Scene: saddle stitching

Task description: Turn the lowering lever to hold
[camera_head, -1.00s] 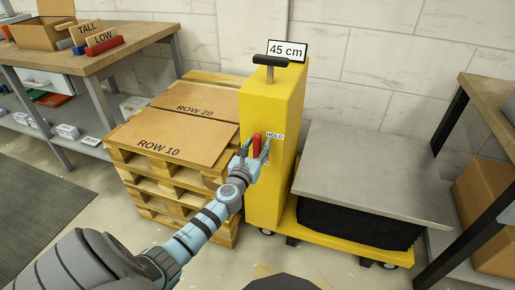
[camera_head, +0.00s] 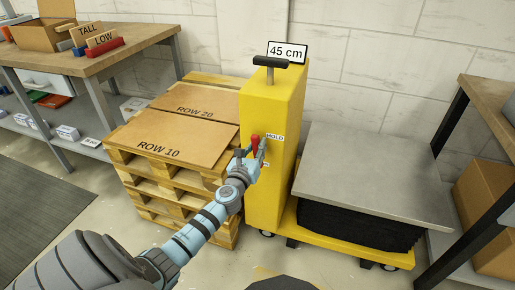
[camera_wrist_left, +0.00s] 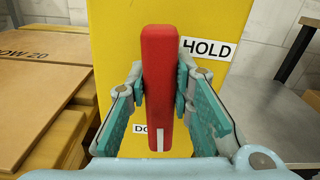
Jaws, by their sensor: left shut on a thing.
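The red lowering lever (camera_head: 255,142) is on the front of the yellow lift column (camera_head: 272,105). In the left wrist view the lever (camera_wrist_left: 160,85) stands close to upright in the picture, with a white mark at its lower end. The HOLD label (camera_wrist_left: 207,49) is beside its upper right. A lower label (camera_wrist_left: 142,129), reading "DO", is partly hidden behind the lever. My left gripper (camera_head: 252,160) is at the column face, with its teal finger pads (camera_wrist_left: 160,90) shut on the lever from both sides. My right gripper is not in view.
The column carries a black T-handle (camera_head: 270,62) and a 45 cm sign (camera_head: 288,51). A grey platform (camera_head: 370,170) is to its right. Pallets with ROW 10 (camera_head: 160,150) and ROW 20 boards are close on the left. Workbenches stand on both sides.

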